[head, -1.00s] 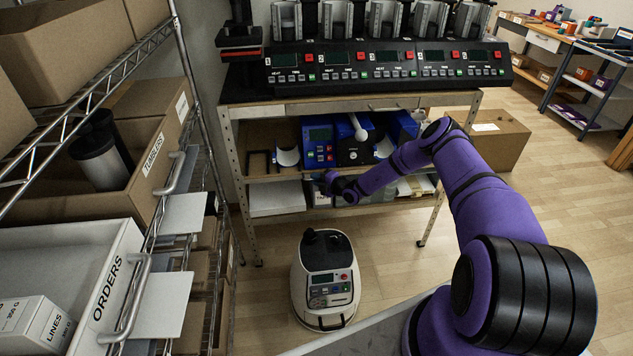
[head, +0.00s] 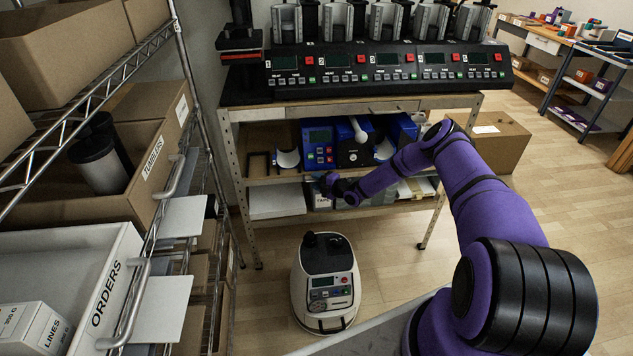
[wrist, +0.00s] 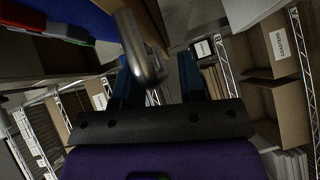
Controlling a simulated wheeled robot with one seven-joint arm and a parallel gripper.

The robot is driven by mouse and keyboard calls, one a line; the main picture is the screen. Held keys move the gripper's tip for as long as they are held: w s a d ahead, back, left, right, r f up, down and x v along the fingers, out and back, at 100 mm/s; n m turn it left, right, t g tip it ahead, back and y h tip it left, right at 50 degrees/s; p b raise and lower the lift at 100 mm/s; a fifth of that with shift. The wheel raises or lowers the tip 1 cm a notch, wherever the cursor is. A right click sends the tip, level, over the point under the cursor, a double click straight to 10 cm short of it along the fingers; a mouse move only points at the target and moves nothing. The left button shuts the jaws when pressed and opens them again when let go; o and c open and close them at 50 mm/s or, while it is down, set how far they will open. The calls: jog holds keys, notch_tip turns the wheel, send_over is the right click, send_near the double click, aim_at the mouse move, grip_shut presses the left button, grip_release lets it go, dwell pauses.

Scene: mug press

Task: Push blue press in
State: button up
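The blue press (head: 319,136) sits on the middle shelf of the bench, under the tabletop. It has a control panel at left, a dark clamp part with a pale handle, and more blue body at right. My gripper (head: 325,184) is in front of and below it, near the shelf front; its fingertips are too small to tell there. In the wrist view my gripper (wrist: 155,78) has its two blue fingers apart, with a grey metal handle (wrist: 140,50) showing between them. I cannot tell whether they touch it. A blue surface (wrist: 88,14) fills the upper left.
A white machine (head: 325,285) stands on the floor before the bench. A wire rack with cartons (head: 130,165) is at left. A control console (head: 385,65) tops the bench, and a carton (head: 500,140) stands right.

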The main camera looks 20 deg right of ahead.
jog(key=v, duration=1)
jog(key=shift+d, duration=0.15)
jog(key=shift+s, duration=0.1)
